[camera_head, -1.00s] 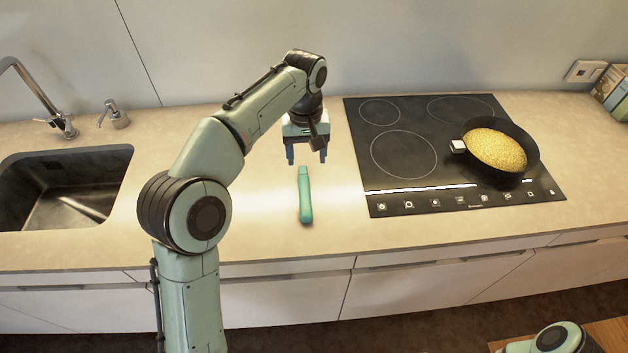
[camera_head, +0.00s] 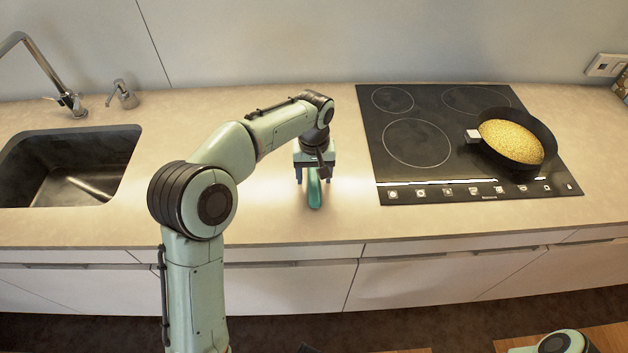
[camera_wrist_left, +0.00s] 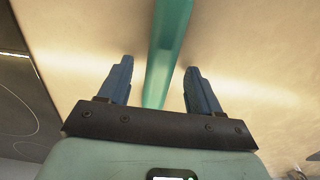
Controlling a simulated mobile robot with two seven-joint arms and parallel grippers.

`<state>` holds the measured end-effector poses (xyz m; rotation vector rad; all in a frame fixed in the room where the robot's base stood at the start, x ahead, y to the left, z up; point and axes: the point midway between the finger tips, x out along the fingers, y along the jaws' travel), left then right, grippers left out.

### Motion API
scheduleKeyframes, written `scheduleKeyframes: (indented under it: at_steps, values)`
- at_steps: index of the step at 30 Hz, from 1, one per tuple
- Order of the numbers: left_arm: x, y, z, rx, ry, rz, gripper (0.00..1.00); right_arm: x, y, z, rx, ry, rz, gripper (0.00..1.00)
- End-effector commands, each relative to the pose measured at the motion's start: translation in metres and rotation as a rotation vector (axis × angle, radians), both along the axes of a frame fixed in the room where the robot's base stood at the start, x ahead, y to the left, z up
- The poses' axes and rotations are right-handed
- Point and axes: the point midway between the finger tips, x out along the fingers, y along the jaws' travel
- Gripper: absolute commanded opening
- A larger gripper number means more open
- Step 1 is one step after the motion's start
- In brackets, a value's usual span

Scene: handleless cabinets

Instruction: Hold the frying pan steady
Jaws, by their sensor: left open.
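The black frying pan (camera_head: 540,135) sits on the right front part of the cooktop, filled with a yellow food (camera_head: 512,142). A small pale block (camera_head: 473,136) is at its left rim. A long teal handle-like bar (camera_head: 315,195) lies on the counter left of the cooktop. My left gripper (camera_head: 313,178) is open above the bar's far part, away from the pan. In the left wrist view the bar (camera_wrist_left: 165,50) runs between the two blue fingers of my left gripper (camera_wrist_left: 158,70), with gaps on both sides. My right gripper is out of view.
The black cooktop (camera_head: 440,190) lies right of my left gripper. A sink (camera_head: 120,150) with a faucet (camera_head: 40,70) and a soap dispenser (camera_head: 122,95) are at the left. The counter (camera_head: 250,215) around the bar is clear. A wall socket (camera_head: 606,65) is at the right.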

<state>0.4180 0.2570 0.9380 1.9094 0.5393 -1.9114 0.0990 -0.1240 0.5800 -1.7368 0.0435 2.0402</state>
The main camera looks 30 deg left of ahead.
Motion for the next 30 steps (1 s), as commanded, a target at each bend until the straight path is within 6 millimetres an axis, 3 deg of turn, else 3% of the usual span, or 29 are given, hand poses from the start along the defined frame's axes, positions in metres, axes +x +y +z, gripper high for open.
scheduleKeyframes:
  at_steps: [5, 8, 11, 12, 23, 30]
  values:
    - [0.0, 0.0, 0.0, 0.0, -0.001, 0.0, 0.64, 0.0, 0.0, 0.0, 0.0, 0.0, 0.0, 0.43]
    - [0.0, 0.0, 0.0, 0.0, -0.001, 0.0, 0.38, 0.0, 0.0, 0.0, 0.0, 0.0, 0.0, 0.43]
    - [0.0, 0.0, 0.0, 0.001, -0.001, 0.0, 0.05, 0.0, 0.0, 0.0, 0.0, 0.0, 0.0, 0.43]
    - [0.0, 0.0, 0.0, 0.0, -0.001, 0.0, 0.0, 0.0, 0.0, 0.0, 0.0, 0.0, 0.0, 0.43]
    - [0.001, 0.0, 0.006, 0.0, -0.004, 0.0, 0.0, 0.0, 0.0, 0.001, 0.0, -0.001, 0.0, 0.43]
    - [0.002, 0.0, 0.039, 0.0, -0.008, 0.001, 0.0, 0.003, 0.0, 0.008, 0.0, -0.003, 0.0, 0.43]
